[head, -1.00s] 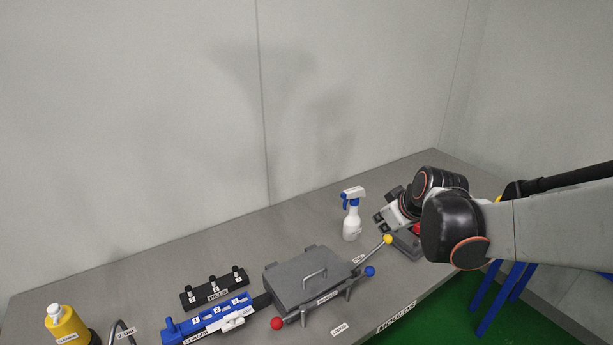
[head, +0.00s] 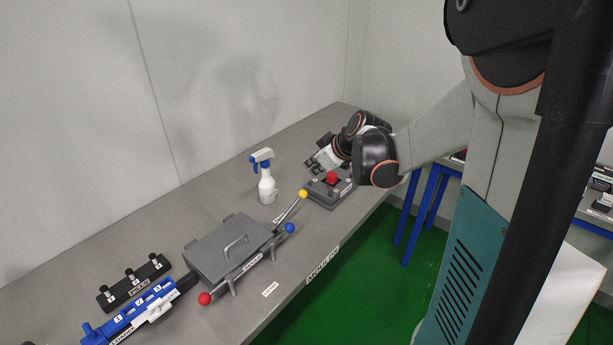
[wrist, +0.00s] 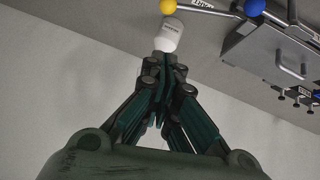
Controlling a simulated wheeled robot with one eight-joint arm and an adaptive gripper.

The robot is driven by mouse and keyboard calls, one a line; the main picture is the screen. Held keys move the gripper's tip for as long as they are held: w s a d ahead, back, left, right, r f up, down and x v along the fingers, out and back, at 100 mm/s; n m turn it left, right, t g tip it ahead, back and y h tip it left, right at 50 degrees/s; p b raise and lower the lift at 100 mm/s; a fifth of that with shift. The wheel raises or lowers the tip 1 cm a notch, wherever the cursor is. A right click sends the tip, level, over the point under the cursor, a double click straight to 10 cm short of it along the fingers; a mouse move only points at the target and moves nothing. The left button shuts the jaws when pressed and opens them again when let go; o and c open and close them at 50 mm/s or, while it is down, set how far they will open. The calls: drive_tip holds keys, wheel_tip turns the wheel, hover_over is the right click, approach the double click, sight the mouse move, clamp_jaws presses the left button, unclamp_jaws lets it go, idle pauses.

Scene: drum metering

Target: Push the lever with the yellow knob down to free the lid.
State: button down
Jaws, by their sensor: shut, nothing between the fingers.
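The lever's yellow knob (head: 303,194) is at the upper end of a slanted metal rod on the right side of a grey lidded box. The lid (head: 228,249) is closed and has a bar handle. The yellow knob also shows at the top of the wrist view (wrist: 168,6). My gripper (head: 312,163) is beyond and to the right of the knob, above the table, apart from the lever. In the wrist view my gripper's fingers (wrist: 166,62) are together and empty, with the white spray bottle (wrist: 170,34) past their tips.
The spray bottle (head: 266,178) stands behind the lever. A grey box with a red button (head: 332,178) sits below my arm. A blue loader (head: 130,315) and a black rack (head: 134,283) are at left.

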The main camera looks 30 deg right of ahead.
drive_tip(key=b, duration=0.3)
hover_over(302, 194)
drive_tip(key=f, duration=0.7)
drive_tip(key=shift+a, duration=0.4)
drive_tip(key=shift+d+f+b, duration=0.25)
drive_tip(key=shift+f+b, duration=0.1)
drive_tip(key=shift+f, duration=0.85)
drive_tip(key=shift+d+f, duration=0.1)
drive_tip(key=shift+f, duration=0.55)
drive_tip(key=d+f+y+b, duration=0.1)
drive_tip(key=f, duration=0.1)
drive_tip(key=d+f+m+y+b, duration=0.1)
drive_tip(key=w+d+f+g+y+b, duration=0.1)
drive_tip(key=f+b, duration=0.1)
drive_tip(key=shift+f+m, duration=0.3)
drive_tip(key=shift+f, duration=0.05)
drive_tip(key=shift+d+f, duration=0.1)
drive_tip(key=shift+f, duration=0.2)
